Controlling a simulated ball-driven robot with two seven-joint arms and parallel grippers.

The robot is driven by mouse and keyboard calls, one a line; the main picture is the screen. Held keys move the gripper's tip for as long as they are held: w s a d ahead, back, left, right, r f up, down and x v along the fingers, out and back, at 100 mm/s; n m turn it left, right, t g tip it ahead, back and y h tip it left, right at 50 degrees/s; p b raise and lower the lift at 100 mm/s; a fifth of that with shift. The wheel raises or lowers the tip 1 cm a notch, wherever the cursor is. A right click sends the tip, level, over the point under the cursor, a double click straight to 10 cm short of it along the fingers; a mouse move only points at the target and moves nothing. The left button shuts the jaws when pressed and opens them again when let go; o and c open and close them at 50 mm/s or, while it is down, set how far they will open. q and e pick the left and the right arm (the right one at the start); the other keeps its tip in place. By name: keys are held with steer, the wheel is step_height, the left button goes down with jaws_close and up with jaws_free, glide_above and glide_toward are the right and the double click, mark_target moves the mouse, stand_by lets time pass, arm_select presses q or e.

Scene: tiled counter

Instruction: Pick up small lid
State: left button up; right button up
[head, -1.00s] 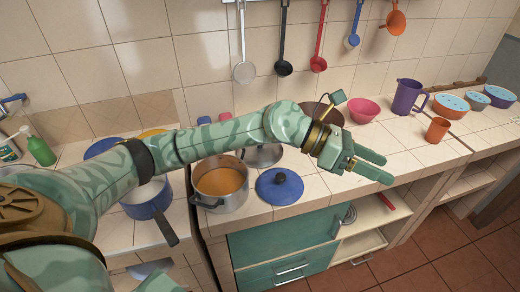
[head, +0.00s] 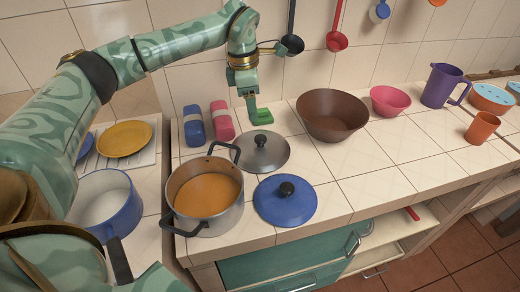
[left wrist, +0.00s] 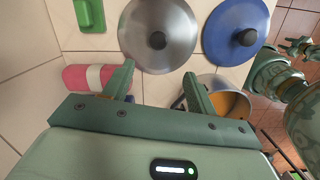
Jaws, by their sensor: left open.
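Two round lids with black knobs lie on the tiled counter: a grey metal one (head: 262,153), behind the pot, and a blue one (head: 286,203) to its right, nearer me. Which one is meant by small is not clear from their similar sizes. In the left wrist view the grey lid (left wrist: 158,38) and blue lid (left wrist: 237,32) lie beyond the fingertips. My left gripper (head: 251,104) is open and empty above the back of the counter, just behind the grey lid; its spread fingers show in the left wrist view (left wrist: 158,90). What seems to be my right arm shows at that view's right edge; its jaws are unclear.
A pot of orange soup (head: 203,196) stands in front of the grey lid. Blue (head: 194,126) and pink (head: 222,120) items and a small green item (head: 263,117) lie behind. A brown bowl (head: 332,115) stands to the right. The counter right of the blue lid is clear.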

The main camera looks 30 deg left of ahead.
arm_select(q)
steer(key=b, duration=0.1)
glide_above(260, 138)
steer(key=f, duration=0.5)
steer(key=shift+s+f, duration=0.35)
steer(key=shift+f, duration=0.05)
steer(key=shift+a+f, duration=0.15)
steer(key=shift+f, duration=0.05)
steer(key=shift+w+f+b, duration=0.1)
steer(key=shift+f+b, duration=0.3)
steer(key=shift+f, duration=0.3)
steer(key=f, duration=0.2)
steer(key=f+b, duration=0.1)
steer(key=shift+w+f, duration=0.35)
arm_select(e)
steer(key=shift+g, duration=0.5)
steer(key=f, duration=0.1)
steer(key=s+f, duration=0.1)
steer(key=f, duration=0.2)
steer(key=shift+s+d+f, duration=0.15)
steer(key=shift+s+d, duration=0.1)
steer(key=shift+s, duration=0.15)
arm_select(q)
steer(key=shift+r, duration=0.1)
steer(key=shift+c, duration=1.2)
jaws_close()
arm_select(e)
steer(key=shift+d, duration=0.3)
